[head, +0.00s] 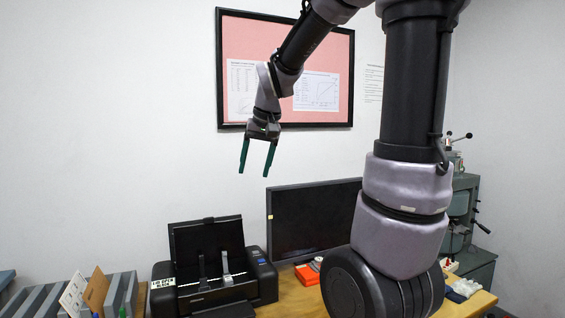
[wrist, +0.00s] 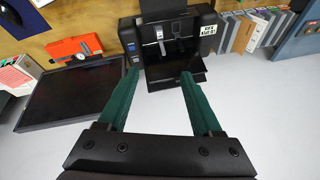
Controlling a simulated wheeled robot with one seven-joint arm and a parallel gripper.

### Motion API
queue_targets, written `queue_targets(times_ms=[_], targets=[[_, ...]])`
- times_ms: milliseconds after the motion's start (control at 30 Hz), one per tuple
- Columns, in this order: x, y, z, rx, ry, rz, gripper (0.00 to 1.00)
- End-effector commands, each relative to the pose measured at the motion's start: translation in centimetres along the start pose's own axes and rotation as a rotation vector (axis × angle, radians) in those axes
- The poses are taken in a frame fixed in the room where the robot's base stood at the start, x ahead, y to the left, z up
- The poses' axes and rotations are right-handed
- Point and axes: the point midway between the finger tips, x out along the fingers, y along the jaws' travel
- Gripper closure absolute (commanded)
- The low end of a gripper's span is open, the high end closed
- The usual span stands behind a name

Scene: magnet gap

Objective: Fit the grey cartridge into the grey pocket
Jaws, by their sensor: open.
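My gripper (head: 254,173) is open and empty, high above the desk in front of the wall, with its green fingers pointing down. In the wrist view my gripper (wrist: 158,77) shows two green fingers spread apart, with nothing between them. I cannot make out a grey cartridge or a grey pocket for certain in either view. Small grey upright parts (head: 225,263) show in the black printer (head: 215,292), well below my gripper; I cannot tell what they are. The printer also shows in the wrist view (wrist: 170,73), beyond the fingertips.
A black monitor (head: 312,222) stands right of the printer, with a red case (head: 307,273) beside it on the wooden desk (head: 299,302). Grey binders (head: 118,296) stand at the left. A green machine (head: 466,225) is at the right. The air around my gripper is clear.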

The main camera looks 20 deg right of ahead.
Motion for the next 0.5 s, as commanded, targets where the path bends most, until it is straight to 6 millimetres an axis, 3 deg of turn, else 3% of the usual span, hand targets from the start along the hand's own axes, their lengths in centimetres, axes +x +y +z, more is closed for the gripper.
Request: queue_targets(times_ms=[33, 200, 400, 500], targets=[[-1.9, 0.5, 1.4, 0.014, 0.03, -0.014, 0.34], [-6.0, 1.8, 6.2, 0.061, 0.108, -0.061, 0.34], [-8.4, 2.9, 11.1, 0.102, 0.178, -0.111, 0.34], [-8.8, 3.3, 12.5, 0.114, 0.198, -0.126, 0.34]])
